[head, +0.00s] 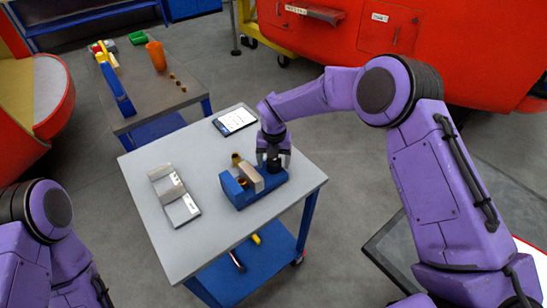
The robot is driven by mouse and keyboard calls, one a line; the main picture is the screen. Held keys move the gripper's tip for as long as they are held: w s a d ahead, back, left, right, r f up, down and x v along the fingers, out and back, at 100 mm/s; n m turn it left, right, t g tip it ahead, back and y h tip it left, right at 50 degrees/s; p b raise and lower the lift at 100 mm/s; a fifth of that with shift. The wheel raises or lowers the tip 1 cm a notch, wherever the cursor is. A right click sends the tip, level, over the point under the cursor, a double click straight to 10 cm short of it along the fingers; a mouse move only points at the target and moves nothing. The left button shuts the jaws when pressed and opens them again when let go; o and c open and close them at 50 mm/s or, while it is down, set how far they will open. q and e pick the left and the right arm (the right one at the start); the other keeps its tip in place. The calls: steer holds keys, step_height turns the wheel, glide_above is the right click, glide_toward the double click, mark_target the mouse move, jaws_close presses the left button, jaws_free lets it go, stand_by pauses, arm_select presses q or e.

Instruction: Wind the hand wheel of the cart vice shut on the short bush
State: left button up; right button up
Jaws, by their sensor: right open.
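The blue vice (238,196) sits on the grey top of the cart (215,244), near its middle right. A pale tan block (251,176) stands upright at its jaws. A small brass-brown piece (237,159) shows just behind that block; it may be the short bush, but it is too small to tell whether the jaws touch it. My right gripper (273,168) points down at the right end of the vice, its fingers open. The hand wheel is not clearly visible there; the gripper covers that end. My left arm shows at the lower left, its gripper out of view.
A grey metal bracket-like holder (182,210) lies left of the vice. A tablet (235,121) lies at the cart's back edge. Behind stands a bench (150,92) with an orange cup (156,55) and several small brass pieces. The cart's front top is clear.

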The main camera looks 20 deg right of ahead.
steer(key=shift+s+r, duration=0.15)
steer(key=shift+s, duration=0.1)
steer(key=shift+c, duration=1.2)
steer(key=c, duration=0.8)
steer(key=b, duration=0.2)
steer(key=m+b, duration=0.1)
steer(key=shift+f+m+b, duration=0.3)
steer(key=shift+b, duration=0.05)
steer(key=shift+r, duration=0.3)
